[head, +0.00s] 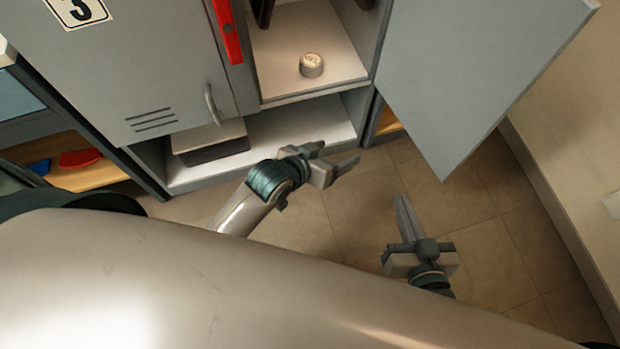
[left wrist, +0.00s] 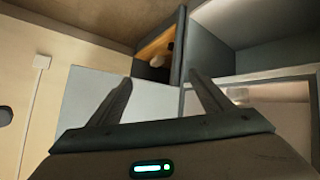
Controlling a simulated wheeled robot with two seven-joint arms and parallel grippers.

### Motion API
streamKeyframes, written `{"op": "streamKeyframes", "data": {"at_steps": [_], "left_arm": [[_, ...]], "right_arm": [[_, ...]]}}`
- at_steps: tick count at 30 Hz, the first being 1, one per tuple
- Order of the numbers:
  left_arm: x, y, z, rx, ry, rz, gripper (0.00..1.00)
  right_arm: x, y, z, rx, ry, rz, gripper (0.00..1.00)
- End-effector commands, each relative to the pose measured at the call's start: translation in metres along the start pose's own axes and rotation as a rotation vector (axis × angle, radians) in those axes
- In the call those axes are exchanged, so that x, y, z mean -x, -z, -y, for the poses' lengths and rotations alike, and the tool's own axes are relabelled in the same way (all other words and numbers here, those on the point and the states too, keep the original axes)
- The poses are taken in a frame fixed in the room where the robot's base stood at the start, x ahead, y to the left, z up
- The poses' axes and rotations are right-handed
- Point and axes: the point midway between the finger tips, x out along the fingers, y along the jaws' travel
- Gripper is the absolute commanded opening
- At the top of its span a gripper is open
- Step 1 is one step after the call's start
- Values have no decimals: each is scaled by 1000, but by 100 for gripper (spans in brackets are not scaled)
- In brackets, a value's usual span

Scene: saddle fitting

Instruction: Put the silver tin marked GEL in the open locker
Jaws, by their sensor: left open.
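A small silver tin (head: 312,65) stands upright on the upper shelf of the open locker (head: 318,25) in the head view. Its lid has a mark too small to read. My left gripper (head: 338,154) is open and empty, in front of and below that shelf, apart from the tin. Its two spread fingers also show in the left wrist view (left wrist: 162,95), where I cannot make out the tin clearly. My right gripper (head: 403,203) is lower right, over the floor and away from the locker. Its fingers look close together, but the angle hides their gap.
The locker's grey door (head: 480,70) swings wide to the right. Locker door 3 (head: 125,60) is shut on the left. A dark-fronted box (head: 210,143) sits in the lower compartment. A red item (head: 80,158) and a blue item (head: 40,167) lie far left. The tiled floor is clear.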

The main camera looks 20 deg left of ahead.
Motion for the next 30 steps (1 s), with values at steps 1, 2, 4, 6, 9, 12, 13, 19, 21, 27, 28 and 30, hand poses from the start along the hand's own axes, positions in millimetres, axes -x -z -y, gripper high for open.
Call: {"op": "streamKeyframes", "data": {"at_steps": [1, 2, 4, 6, 9, 12, 13, 19, 21, 27, 28, 30], "left_arm": [[16, -10, -7, -4, -11, -26, 73], [25, -12, -10, -11, -15, -47, 73], [47, -18, -17, -29, -22, -93, 73], [69, -21, -22, -45, -22, -138, 73], [98, -22, -27, -69, -14, -197, 73], [120, -21, -29, -91, -1, -240, 73], [125, -21, -30, -96, 3, -249, 73], [141, -18, -31, -113, 14, -282, 73], [141, -18, -31, -114, 15, -283, 73], [140, -19, -31, -113, 14, -281, 73], [140, -19, -31, -113, 14, -281, 73], [140, -19, -31, -113, 14, -281, 73]], "right_arm": [[0, 0, 0, 0, 0, 0, 0], [0, 0, 0, 0, 0, 0, 0], [0, 0, 0, 0, 0, 0, 0], [0, 0, 0, 0, 0, 0, 0], [0, 0, 0, 0, 0, 0, 0], [0, 0, 0, 0, 0, 0, 0], [0, 0, 0, 0, 0, 0, 0], [0, 0, 0, 0, 0, 0, 0], [0, 0, 0, 0, 0, 0, 0], [0, 0, 0, 0, 0, 0, 0], [0, 0, 0, 0, 0, 0, 0], [0, 0, 0, 0, 0, 0, 0]]}}
